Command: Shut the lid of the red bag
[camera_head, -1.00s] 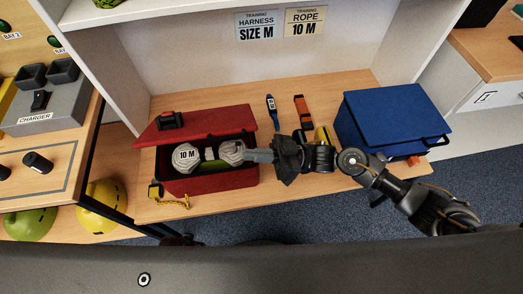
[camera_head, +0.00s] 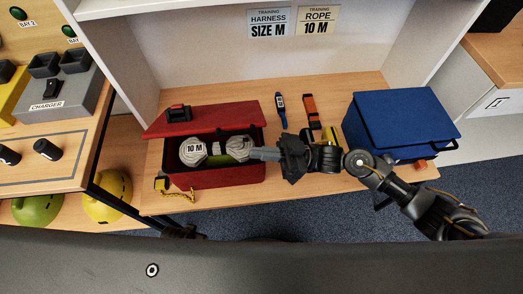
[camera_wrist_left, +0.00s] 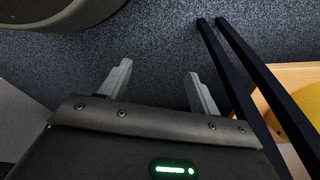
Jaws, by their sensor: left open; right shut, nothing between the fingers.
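The red bag (camera_head: 218,179) sits on the wooden shelf, left of centre in the head view. Its lid (camera_head: 208,121) is open, lying back at the far side with a dark and red handle (camera_head: 179,113) on top. Inside are a white piece marked 10 M (camera_head: 193,152), another whitish piece (camera_head: 239,146) and something green. My right gripper (camera_head: 256,153) is shut and empty, its tips at the bag's right end, over the opening in this view; exact height is unclear. My left gripper (camera_wrist_left: 160,74) is open and empty above the blue-grey floor in the left wrist view.
A blue box (camera_head: 403,120) stands right of the bag. Blue (camera_head: 281,108) and orange (camera_head: 311,110) straps lie behind my right gripper. A yellow tag with a chain (camera_head: 170,186) is at the bag's front left. A charger bench (camera_head: 58,140) stands left, with helmets (camera_head: 107,198) below.

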